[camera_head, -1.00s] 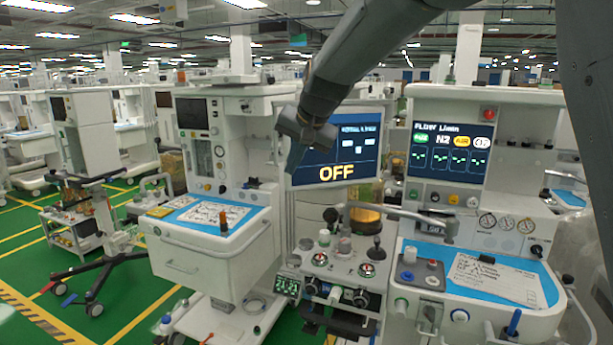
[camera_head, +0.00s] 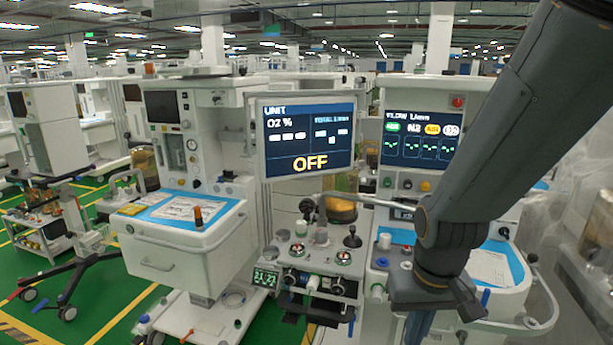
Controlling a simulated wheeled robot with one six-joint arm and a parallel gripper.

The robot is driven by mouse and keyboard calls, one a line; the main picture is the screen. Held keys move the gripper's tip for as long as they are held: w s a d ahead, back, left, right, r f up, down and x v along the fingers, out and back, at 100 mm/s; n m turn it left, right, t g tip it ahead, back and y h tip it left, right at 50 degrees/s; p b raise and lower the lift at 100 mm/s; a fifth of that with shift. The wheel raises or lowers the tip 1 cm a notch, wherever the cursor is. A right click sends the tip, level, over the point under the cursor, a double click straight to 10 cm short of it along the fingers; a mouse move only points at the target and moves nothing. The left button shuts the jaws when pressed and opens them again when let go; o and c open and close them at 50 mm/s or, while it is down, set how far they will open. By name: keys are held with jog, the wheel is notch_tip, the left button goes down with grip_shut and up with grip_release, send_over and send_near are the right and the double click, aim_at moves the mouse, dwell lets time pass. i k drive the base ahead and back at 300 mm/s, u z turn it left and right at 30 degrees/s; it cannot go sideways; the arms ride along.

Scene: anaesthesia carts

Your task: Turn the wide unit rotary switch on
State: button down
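A monitor reading UNIT, O2 % and OFF (camera_head: 308,137) stands over the middle of the anaesthesia carts. Below it is a white control block (camera_head: 318,268) with red-marked dials on top and dark round knobs (camera_head: 337,286) on its front. I cannot tell for sure which knob is the wide unit rotary switch. My gripper (camera_head: 418,328) hangs at the bottom, right of this block and in front of the right cart. It points down and its tips are cut off by the frame edge, so I cannot see whether it is open. My arm hides part of the right cart.
A white cart with a drawer (camera_head: 180,250) and blue-topped tray stands at the left. The right cart has a flow screen (camera_head: 422,135) and a blue tray top (camera_head: 398,236). A small digital display (camera_head: 265,278) sits left of the control block.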

aim_at(504, 231)
jog(key=z, duration=0.05)
jog(key=k, duration=0.5)
jog(key=z, duration=0.3)
jog(key=i, duration=1.35)
jog(key=z, duration=0.1)
